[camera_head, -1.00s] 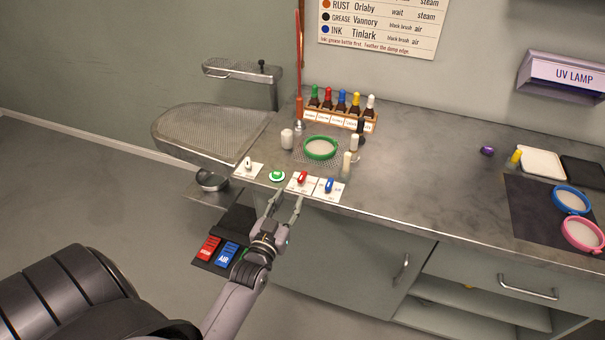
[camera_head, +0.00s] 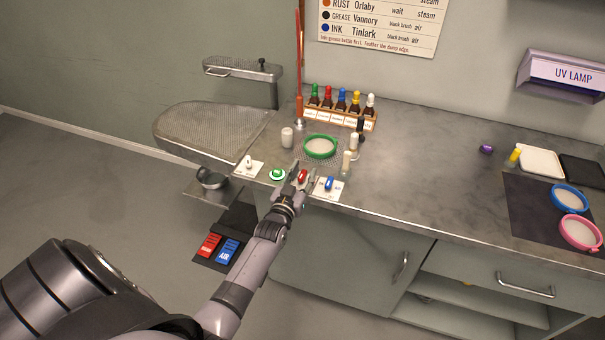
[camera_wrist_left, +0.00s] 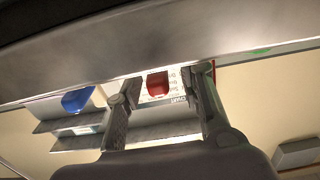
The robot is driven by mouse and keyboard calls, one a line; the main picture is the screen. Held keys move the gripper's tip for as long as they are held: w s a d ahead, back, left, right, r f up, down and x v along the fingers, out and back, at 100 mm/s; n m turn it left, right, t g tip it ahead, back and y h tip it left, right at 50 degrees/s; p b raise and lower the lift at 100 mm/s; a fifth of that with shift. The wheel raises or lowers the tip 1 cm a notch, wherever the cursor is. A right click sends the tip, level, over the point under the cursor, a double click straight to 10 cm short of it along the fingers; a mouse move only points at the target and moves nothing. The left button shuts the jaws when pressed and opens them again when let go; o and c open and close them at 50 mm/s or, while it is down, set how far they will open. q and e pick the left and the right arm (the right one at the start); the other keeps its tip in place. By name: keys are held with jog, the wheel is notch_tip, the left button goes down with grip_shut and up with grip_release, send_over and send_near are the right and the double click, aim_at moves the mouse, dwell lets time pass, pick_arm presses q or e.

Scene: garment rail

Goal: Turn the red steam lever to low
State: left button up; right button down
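The red steam lever (camera_head: 303,175) stands on a white labelled plate at the counter's front edge. It sits between the green button (camera_head: 278,174) and the blue lever (camera_head: 328,183). My left gripper (camera_head: 299,181) is at the red lever's plate, its fingers partly covering it. In the left wrist view the red lever (camera_wrist_left: 158,84) shows between the two spread fingertips (camera_wrist_left: 158,90), with a gap on each side. I cannot tell whether a finger touches it. The blue lever (camera_wrist_left: 77,100) is left of the fingers there. My right gripper is not in view.
A white lever (camera_head: 248,163) is left of the green button. Red and blue pedals (camera_head: 209,245) lie below. The counter's middle is clear.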

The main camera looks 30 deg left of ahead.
pick_arm(q)
grip_shut()
jog(key=shift+f+h, duration=0.1)
jog(key=shift+h, duration=0.2)
dwell(0.3)
jog(key=m+h+b, duration=0.2)
jog(key=h, duration=0.1)
jog(key=shift+a+f+t, duration=0.1)
jog(key=shift+f+t, duration=0.05)
jog(key=shift+t, duration=0.15)
jog(key=m+h+b, duration=0.2)
jog(key=h+b, duration=0.2)
jog(key=m+g+h+b, duration=0.1)
jog(key=m+h+b, duration=0.2)
jog(key=h+b, duration=0.1)
jog(key=shift+m+g+b, duration=0.3)
jog(key=shift+b, duration=0.1)
jog(key=shift+r+m+g+h+b, duration=0.2)
jog(key=shift+m+g+h+b, duration=0.4)
jog(key=shift+h+b, duration=0.5)
grip_release()
